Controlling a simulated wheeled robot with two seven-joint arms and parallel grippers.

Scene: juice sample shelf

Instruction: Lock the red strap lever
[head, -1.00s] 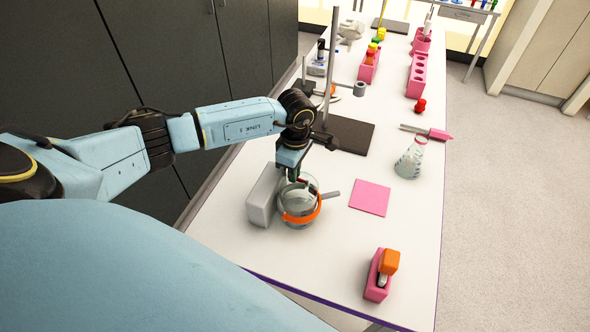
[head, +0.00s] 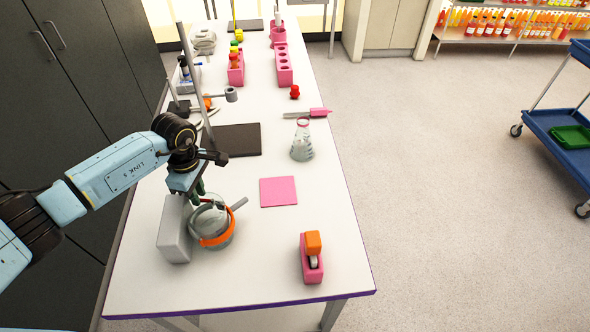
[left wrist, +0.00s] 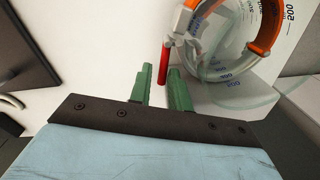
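A glass vessel (head: 209,222) with an orange strap (head: 217,240) around it stands near the table's left edge. The left wrist view shows the orange strap (left wrist: 266,28), a pale clasp and a thin red lever (left wrist: 163,68). I cannot make out the lever in the head view. My left gripper (head: 200,188) is over the vessel's back side. In the left wrist view its green fingers (left wrist: 161,72) are apart, with the red lever's lower end showing in the gap between their tips. I cannot tell whether they touch it. My right gripper is out of view.
A grey block (head: 173,230) stands close to the vessel's left. A pink mat (head: 278,191), a flask (head: 302,142) and a pink holder with an orange-topped item (head: 312,262) are to the right. A dark stand base (head: 235,140) lies behind. The front table surface is clear.

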